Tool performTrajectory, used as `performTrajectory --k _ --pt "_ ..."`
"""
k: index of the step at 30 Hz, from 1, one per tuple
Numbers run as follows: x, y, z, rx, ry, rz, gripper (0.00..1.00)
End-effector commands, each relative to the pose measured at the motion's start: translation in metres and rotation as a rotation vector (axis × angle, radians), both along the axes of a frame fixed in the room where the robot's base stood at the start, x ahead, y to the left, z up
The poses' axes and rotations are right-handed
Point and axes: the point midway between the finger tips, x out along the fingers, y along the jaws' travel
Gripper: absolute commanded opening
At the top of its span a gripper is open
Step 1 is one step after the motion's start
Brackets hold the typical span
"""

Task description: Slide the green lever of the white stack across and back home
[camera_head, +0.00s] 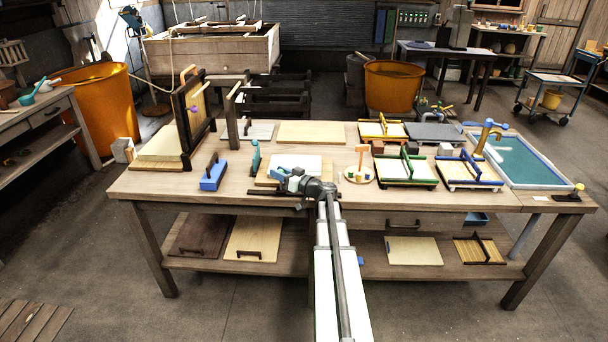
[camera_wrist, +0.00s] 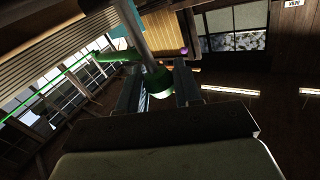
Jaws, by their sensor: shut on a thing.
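The white stack (camera_head: 311,163) lies on a wooden board in the middle of the table in the head view. My gripper (camera_head: 289,181) is low at its near left side, and the arm hides part of that area. In the wrist view the green lever (camera_wrist: 160,92) shows as a green end on a grey rod, between the two dark fingers of my gripper (camera_wrist: 158,88). The gripper is shut on it. The lever is hard to make out in the head view.
A blue block with a handle (camera_head: 213,176) and a teal upright piece (camera_head: 255,157) stand left of my gripper. A round plate with small blocks (camera_head: 350,179) and a green-framed mould (camera_head: 407,183) stand to the right. A dark upright frame (camera_head: 185,125) stands at the far left.

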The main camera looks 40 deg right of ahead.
Motion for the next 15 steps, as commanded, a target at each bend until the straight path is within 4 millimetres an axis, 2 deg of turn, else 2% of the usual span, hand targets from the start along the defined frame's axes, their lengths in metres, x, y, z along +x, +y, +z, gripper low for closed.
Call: performTrajectory --k 1,6,15 --pt "0.011 0.012 0.001 0.002 -0.003 0.006 0.00" --pt "0.038 0.038 0.002 0.002 -0.004 0.004 0.00" --pt "0.062 0.061 0.002 0.001 -0.003 0.001 0.00"
